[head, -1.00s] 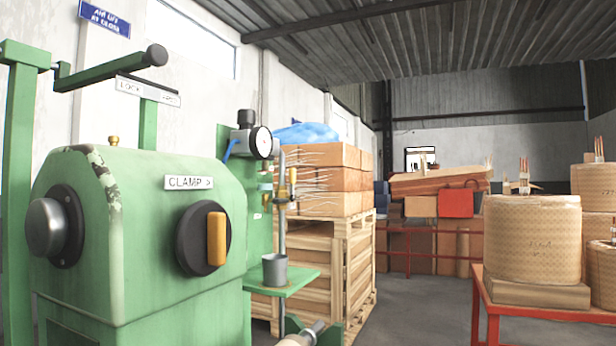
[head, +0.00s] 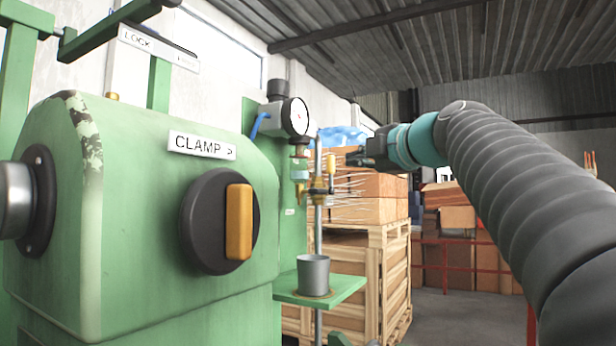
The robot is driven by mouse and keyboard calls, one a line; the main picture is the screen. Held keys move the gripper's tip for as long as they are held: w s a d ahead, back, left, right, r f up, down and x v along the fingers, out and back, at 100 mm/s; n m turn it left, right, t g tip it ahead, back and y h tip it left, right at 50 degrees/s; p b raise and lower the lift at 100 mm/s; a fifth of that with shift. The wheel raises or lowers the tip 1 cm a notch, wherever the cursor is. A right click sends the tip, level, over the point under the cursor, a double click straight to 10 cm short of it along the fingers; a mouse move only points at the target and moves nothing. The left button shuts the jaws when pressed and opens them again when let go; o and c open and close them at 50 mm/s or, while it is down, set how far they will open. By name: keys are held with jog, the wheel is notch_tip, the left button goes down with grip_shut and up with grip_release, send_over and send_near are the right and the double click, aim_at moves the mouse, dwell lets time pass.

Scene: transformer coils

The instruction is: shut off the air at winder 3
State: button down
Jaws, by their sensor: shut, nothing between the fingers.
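The green winder (head: 130,270) fills the left of the head view; no number is readable on it. On its right side a vertical grey air pipe (head: 318,240) carries a brass valve (head: 317,190) with a small yellow lever (head: 331,165), which stands upright, along the pipe. A round pressure gauge (head: 296,117) sits to its upper left. My gripper (head: 351,158) comes in from the right and is shut and empty. Its tips are just right of the yellow lever; I cannot tell if they touch it.
A black knob with a yellow grip (head: 238,222) sits under a CLAMP label on the winder. A grey cup (head: 313,274) stands on a green shelf (head: 345,288) below the valve. Wooden crates (head: 365,285) with cartons stand close behind. Grey floor is open at lower right.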

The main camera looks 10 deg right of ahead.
aim_at(333, 163)
jog(key=p+x, duration=0.1)
jog(key=x, duration=0.3)
jog(key=d+p+x, duration=0.1)
jog(key=p+x, duration=0.1)
jog(key=x, duration=0.2)
jog(key=w+d+r+p+x, duration=0.1)
jog(key=x, duration=0.4)
jog(key=shift+s+d+p, duration=0.1)
jog(key=shift+d+p, duration=0.15)
jog(key=shift+p, duration=0.1)
jog(key=shift+w+d+n, duration=0.15)
jog(key=shift+w+n, duration=0.15)
jog(key=shift+r, duration=0.15)
jog(key=shift+w+d+m+p, duration=0.15)
jog(key=shift+m+p, duration=0.25)
jog(key=shift+p, duration=0.2)
